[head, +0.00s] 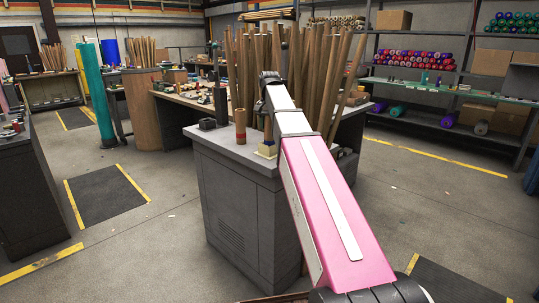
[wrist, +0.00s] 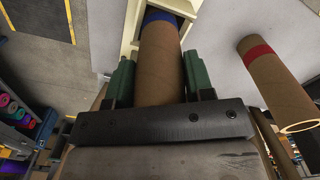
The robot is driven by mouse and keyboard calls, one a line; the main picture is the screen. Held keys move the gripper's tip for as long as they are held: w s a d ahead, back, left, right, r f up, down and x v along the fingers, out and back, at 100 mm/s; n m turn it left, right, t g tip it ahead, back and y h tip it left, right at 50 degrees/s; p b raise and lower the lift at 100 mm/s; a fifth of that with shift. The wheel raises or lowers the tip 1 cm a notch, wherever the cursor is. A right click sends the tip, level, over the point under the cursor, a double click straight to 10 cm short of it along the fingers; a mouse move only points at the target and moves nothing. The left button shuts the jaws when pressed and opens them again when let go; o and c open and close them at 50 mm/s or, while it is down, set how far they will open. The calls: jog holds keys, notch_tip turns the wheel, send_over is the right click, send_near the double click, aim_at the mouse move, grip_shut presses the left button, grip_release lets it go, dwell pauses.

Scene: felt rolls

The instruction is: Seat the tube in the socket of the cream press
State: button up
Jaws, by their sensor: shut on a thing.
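In the wrist view my gripper (wrist: 160,72) has its two green fingers shut on a brown cardboard tube (wrist: 160,55), one on each side. The tube's far end has a blue band (wrist: 160,17), which lies between the walls of the cream press (wrist: 133,22). Whether the end is inside the socket or just above it, I cannot tell. In the head view the cream press (head: 266,150) sits on the grey cabinet top (head: 222,143), and the tube (head: 268,128) shows above it, partly hidden by my arm. My fingers are not clear there.
Another brown tube with a red band (wrist: 265,70) stands apart from the press; it also shows in the head view (head: 240,125). A dark block (head: 208,124) lies on the cabinet top. Many upright brown rolls (head: 325,75) stand close behind my arm. Floor is open at left.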

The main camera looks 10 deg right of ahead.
jog(key=shift+f, duration=0.55)
dwell(0.5)
jog(key=o, duration=1.1)
jog(key=shift+c, duration=0.9)
jog(key=shift+c, duration=0.8)
jog(key=o, duration=0.6)
